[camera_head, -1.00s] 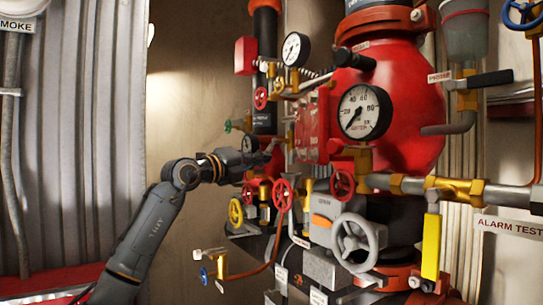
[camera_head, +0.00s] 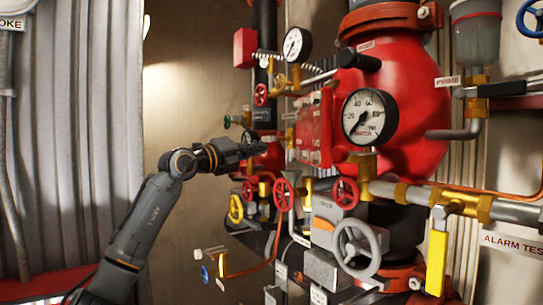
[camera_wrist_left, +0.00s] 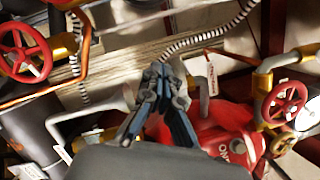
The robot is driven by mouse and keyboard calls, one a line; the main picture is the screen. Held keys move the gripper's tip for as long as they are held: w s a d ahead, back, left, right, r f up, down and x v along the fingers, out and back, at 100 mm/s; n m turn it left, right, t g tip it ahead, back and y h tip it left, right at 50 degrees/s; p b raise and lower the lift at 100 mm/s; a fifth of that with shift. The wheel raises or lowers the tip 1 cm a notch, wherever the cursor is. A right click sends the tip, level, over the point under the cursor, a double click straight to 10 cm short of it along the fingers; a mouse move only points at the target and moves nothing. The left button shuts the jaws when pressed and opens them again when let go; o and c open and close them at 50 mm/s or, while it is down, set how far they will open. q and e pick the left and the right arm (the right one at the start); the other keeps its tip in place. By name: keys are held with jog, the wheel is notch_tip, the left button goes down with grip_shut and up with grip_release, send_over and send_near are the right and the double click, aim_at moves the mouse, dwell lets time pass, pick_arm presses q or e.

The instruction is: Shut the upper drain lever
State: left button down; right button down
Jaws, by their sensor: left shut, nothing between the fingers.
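No handle in view is legibly marked as the upper drain lever, so I cannot tell which one it is. A long yellow lever (camera_head: 437,262) hangs straight down from a brass valve on the right-hand pipe. A black lever (camera_head: 500,90) lies about level beside the PRIME label. My left gripper (camera_head: 262,147) is shut and empty, in front of the pipework left of the red vessel in the head view. In the left wrist view its closed fingers (camera_wrist_left: 163,70) point up the picture, with pipes and a red body behind them. My right gripper is not in view.
The big red vessel (camera_head: 405,95) carries a dial gauge (camera_head: 369,117). A grey handwheel (camera_head: 359,246), red handwheels (camera_head: 284,194) and a yellow handwheel (camera_head: 235,208) crowd the space below. A thin copper pipe (camera_head: 262,267) juts out low.

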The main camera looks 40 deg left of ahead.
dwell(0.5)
pick_arm(q)
jog(key=v, duration=1.2)
jog(key=shift+r, duration=0.1)
dwell(0.5)
